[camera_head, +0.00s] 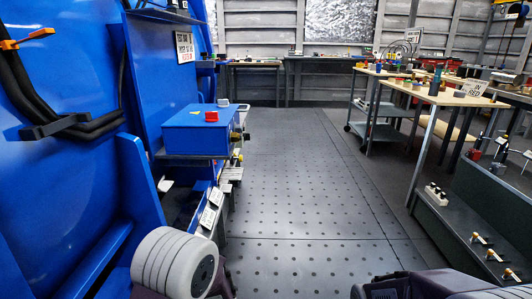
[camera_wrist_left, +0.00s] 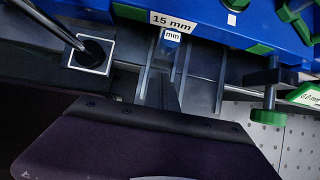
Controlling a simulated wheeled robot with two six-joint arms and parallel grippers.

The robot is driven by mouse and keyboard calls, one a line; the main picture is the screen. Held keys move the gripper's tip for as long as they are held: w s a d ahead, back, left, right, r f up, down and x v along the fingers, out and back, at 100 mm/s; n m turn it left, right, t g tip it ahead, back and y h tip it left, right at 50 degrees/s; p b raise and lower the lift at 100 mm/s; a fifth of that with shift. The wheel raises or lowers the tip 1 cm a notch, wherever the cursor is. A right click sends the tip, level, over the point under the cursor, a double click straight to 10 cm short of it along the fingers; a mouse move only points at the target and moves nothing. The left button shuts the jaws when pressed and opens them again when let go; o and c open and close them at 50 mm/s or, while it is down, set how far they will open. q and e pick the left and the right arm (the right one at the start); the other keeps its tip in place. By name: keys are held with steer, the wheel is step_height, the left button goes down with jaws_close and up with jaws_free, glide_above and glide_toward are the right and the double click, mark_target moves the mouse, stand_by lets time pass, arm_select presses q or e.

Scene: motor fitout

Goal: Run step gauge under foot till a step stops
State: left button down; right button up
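In the left wrist view a white label reading "15 mm" (camera_wrist_left: 173,21) sits on a blue surface. Below it is a small blue piece with a partly covered label ending in "mm" (camera_wrist_left: 172,36); I cannot tell if this is the step gauge. A black round foot-like part (camera_wrist_left: 92,52) with a metal rod stands on a white-edged square at the left. My left gripper (camera_wrist_left: 162,92) points toward the small labelled piece; its narrow dark fingers overlap, so its opening and any hold are unclear. In the head view the left gripper is hidden and the right gripper is not seen.
In the left wrist view a green-knobbed screw (camera_wrist_left: 268,95) stands to the right, with green parts (camera_wrist_left: 296,15) above. In the head view a blue box (camera_head: 195,133) stands at the left. Benches (camera_head: 445,97) line the right, and the perforated floor (camera_head: 300,190) between is clear.

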arm_select(q)
steer(key=shift+d+p, duration=0.4)
steer(key=shift+d, duration=0.9)
steer(key=p+v, duration=0.7)
steer(key=shift+p, duration=0.3)
steer(key=shift+d, duration=0.1)
